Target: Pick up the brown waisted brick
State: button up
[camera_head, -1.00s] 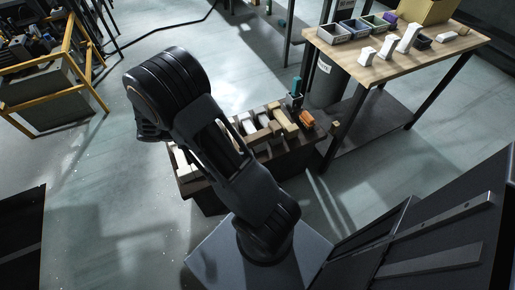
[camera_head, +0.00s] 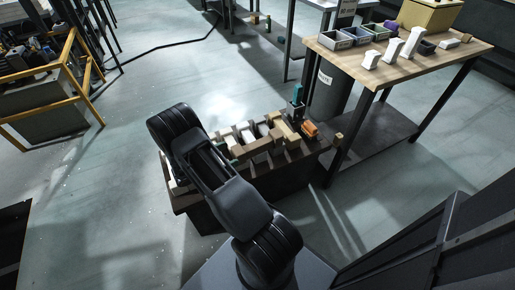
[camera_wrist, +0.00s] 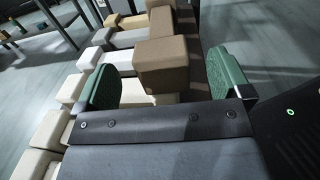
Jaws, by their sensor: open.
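A brown brick (camera_wrist: 160,62) lies in the wrist view, its near block-shaped end between the fingers of my gripper (camera_wrist: 162,72). More brown brick shows beyond it; I cannot tell whether it is all one piece, and the waist is not clear. My gripper is open, with a green pad on each side of the brown end and gaps at both sides. In the head view, a brown brick (camera_head: 250,149) lies across the row of pale bricks beside my arm.
White and tan bricks (camera_wrist: 128,40) lie close together left of and below the brown one. A wooden table (camera_head: 400,65) stands further right.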

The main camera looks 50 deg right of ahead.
aim_at(242, 148)
jog(key=shift+b+x, duration=0.7)
jog(key=shift+x, duration=2.5)
jog(key=c, duration=1.3)
jog(key=shift+c, duration=0.3)
jog(key=shift+w+r, duration=0.1)
jog(key=shift+r, duration=0.1)
